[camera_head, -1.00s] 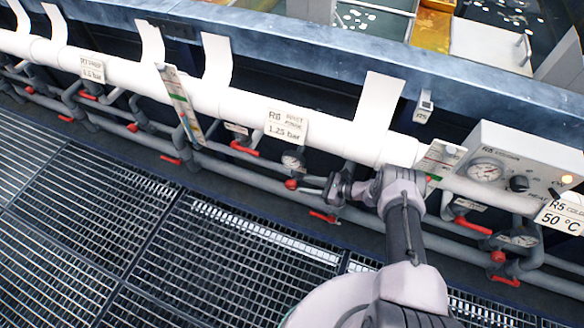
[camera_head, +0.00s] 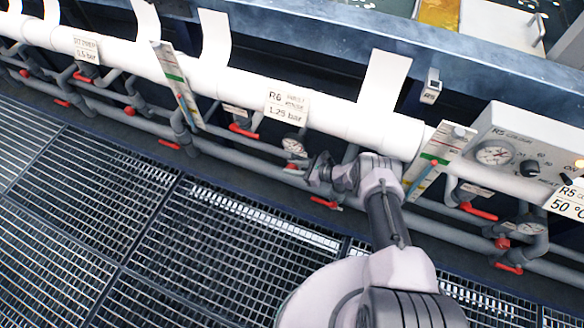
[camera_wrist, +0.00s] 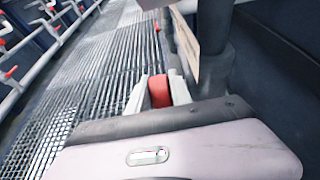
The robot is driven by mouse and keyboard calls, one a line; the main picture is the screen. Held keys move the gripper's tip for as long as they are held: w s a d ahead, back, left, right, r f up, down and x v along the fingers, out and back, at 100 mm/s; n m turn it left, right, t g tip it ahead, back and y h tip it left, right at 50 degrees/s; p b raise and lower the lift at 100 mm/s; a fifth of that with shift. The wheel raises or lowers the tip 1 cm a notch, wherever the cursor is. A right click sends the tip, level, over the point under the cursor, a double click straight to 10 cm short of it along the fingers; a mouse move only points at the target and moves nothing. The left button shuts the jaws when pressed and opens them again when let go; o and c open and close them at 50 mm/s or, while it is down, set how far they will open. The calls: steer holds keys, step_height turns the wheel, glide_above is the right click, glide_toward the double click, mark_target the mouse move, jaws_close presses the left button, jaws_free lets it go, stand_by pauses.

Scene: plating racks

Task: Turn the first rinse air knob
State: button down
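A red knob (camera_head: 291,166) sits on the pipework below the R6 label and a round gauge (camera_head: 294,144). My gripper (camera_head: 314,168) is just right of this knob, small and dark in the head view. In the wrist view the two pale fingers (camera_wrist: 159,93) stand apart with a red piece (camera_wrist: 159,91) between them, seemingly the knob. The red fills the gap, but I cannot tell whether the fingers press on it.
A white pipe (camera_head: 240,95) runs above grey pipes with several red handles. The R6 label (camera_head: 287,106) reads about 1.25 bar. A control box (camera_head: 520,150) marked R5 stands right. Grating floor (camera_head: 90,210) lies in front. A hanging card (camera_wrist: 187,45) is close ahead.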

steer(key=shift+a+r+h+p, duration=0.1)
steer(key=shift+r+h+p, duration=0.2)
steer(key=shift+p, duration=0.15)
steer(key=shift+a+g+h+p, duration=0.1)
steer(key=shift+g+h+p, duration=0.2)
steer(key=shift+h, duration=0.2)
steer(key=shift+w+f+h, duration=0.1)
steer(key=shift+f+h, duration=0.25)
steer(key=shift+h, duration=0.25)
steer(key=c, duration=1.4)
jaws_free()
steer(key=shift+c, duration=0.2)
